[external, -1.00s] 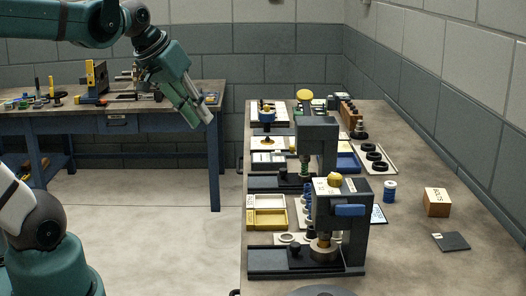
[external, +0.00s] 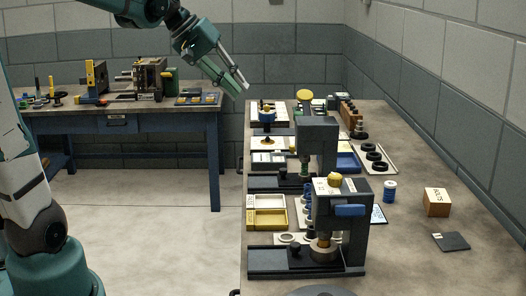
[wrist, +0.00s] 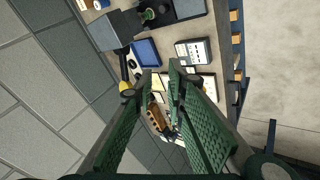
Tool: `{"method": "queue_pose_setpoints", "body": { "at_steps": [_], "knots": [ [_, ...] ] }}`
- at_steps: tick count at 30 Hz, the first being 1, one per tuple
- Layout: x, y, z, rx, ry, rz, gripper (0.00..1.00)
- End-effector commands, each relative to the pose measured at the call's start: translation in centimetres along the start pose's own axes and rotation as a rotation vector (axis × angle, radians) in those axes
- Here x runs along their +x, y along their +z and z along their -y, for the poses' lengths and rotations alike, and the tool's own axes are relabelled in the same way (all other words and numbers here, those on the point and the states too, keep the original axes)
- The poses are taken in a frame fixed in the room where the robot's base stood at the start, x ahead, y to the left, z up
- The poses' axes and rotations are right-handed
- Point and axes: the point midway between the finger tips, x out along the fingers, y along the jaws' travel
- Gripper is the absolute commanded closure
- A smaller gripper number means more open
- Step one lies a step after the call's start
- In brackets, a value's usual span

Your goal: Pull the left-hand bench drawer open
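My gripper (external: 243,87) is in the air above the far left corner of the right-hand workbench, pointing down and right. It also shows in the wrist view (wrist: 161,70), with its two green-padded fingers apart and nothing between them. On the back bench, a drawer front (external: 117,123) with a small pale label looks shut, far left of my gripper. Along the left edge of the right-hand bench, small dark handle-like pieces (external: 240,164) stick out a little; the drawer fronts below them are hidden. Several tan and dark pieces (wrist: 237,39) show along a bench edge in the wrist view.
The right-hand workbench (external: 425,205) carries dark presses (external: 342,225), a yellow-and-cream tray (external: 267,226), a wooden box (external: 437,202) and black rings on a board. The back bench (external: 60,112) holds tools and fixtures. The floor (external: 150,225) between the benches is clear.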

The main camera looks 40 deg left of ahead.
Motion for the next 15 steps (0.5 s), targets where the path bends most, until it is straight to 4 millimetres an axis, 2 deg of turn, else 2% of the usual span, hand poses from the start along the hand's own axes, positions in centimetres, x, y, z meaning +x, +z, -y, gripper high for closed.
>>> {"method": "queue_pose_setpoints", "body": {
  "at_steps": [1,15],
  "knots": [
    [0.2,-1.2,0.3,-0.018,0.015,0.001,0.85],
    [2.0,-10.8,2.7,-0.160,0.177,0.015,0.85]
  ]
}}
